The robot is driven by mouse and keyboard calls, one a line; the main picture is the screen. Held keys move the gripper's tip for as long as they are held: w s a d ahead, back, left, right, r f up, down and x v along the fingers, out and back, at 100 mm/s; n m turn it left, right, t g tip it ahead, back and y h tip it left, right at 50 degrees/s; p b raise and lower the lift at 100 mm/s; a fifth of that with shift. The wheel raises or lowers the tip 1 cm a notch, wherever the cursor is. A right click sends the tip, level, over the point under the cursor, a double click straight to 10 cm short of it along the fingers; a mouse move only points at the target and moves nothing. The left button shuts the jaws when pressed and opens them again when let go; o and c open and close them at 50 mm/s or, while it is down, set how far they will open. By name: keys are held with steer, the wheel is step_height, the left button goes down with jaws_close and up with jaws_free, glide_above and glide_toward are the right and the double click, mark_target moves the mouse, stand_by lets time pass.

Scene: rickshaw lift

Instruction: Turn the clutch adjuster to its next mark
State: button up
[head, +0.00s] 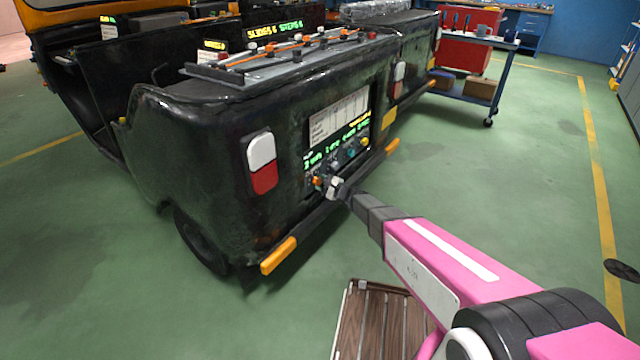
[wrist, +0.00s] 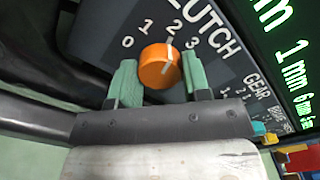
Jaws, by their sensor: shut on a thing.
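The clutch adjuster (wrist: 158,68) is a round orange knob on a dark panel, under the word CLUTCH, with the marks 0, 1, 2 and 3 in an arc around it. The white line on the knob points up, at about the 2. My gripper (wrist: 161,76) has its two green fingers on either side of the knob and is shut on it. In the head view my gripper (head: 333,187) is at the lower left of the panel on the black rickshaw's rear; the knob is small there and partly hidden.
A GEAR scale (wrist: 258,84) and a green-lit display (wrist: 293,45) lie right of the knob. In the head view, a dark bumper with orange ends (head: 279,255) runs below the panel. A slatted wooden piece (head: 376,325) lies below my arm.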

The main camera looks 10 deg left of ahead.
stand_by(0.3)
steer(key=o, duration=0.9)
steer(key=v, duration=1.1)
steer(key=shift+a, duration=0.1)
